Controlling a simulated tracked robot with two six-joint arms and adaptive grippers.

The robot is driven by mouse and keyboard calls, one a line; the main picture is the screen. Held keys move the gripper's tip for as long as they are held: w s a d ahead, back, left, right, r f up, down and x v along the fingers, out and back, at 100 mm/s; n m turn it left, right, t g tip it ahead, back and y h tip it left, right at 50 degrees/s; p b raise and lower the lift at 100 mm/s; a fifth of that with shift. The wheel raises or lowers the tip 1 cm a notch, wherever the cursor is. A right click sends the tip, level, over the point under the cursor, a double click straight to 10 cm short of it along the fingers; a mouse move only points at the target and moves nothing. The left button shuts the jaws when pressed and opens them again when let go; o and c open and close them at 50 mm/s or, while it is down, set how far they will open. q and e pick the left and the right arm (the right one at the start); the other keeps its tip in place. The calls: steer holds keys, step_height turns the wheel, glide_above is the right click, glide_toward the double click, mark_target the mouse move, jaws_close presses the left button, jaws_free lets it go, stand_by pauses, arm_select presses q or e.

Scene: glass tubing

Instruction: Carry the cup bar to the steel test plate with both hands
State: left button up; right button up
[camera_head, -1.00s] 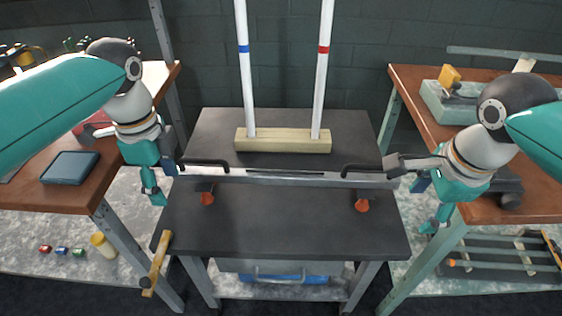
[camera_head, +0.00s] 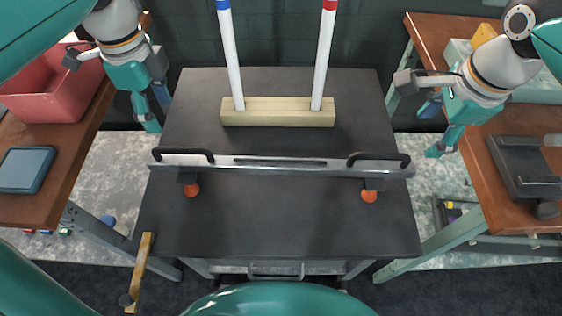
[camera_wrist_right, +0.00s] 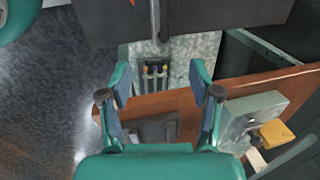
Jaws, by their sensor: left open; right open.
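The cup bar (camera_head: 282,164) is a long grey metal bar with two black handles and an orange cup near each end. It lies crosswise over the dark top (camera_head: 285,215) of the middle bench, its cups on or just above that surface. I cannot tell a separate steel test plate from this dark top. My left gripper (camera_head: 156,110) is open and empty, beyond the bar's left end. My right gripper (camera_head: 432,130) is open and empty, off the bar's right end. The right wrist view shows its spread fingers (camera_wrist_right: 160,82) with nothing between them.
A wooden block (camera_head: 277,112) with two white poles, tipped blue and red, stands behind the bar. A red bin (camera_head: 55,95) and a tablet (camera_head: 25,170) are on the left bench. The right bench holds a dark device (camera_head: 522,168). The dark top's front is clear.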

mark_target(183, 159)
arm_select(q)
step_height(183, 159, down, 17)
steer(key=shift+s+r, duration=0.1)
arm_select(e)
steer(key=w+f, duration=0.1)
steer(key=f, duration=0.4)
steer(key=w+f, duration=0.1)
steer(key=f, duration=0.5)
steer(key=w+f, duration=0.1)
steer(key=f, duration=0.4)
steer(key=shift+w+f, duration=0.15)
steer(key=shift+f, duration=0.15)
arm_select(q)
jaws_close()
arm_select(e)
jaws_close()
steer(key=shift+r, duration=0.1)
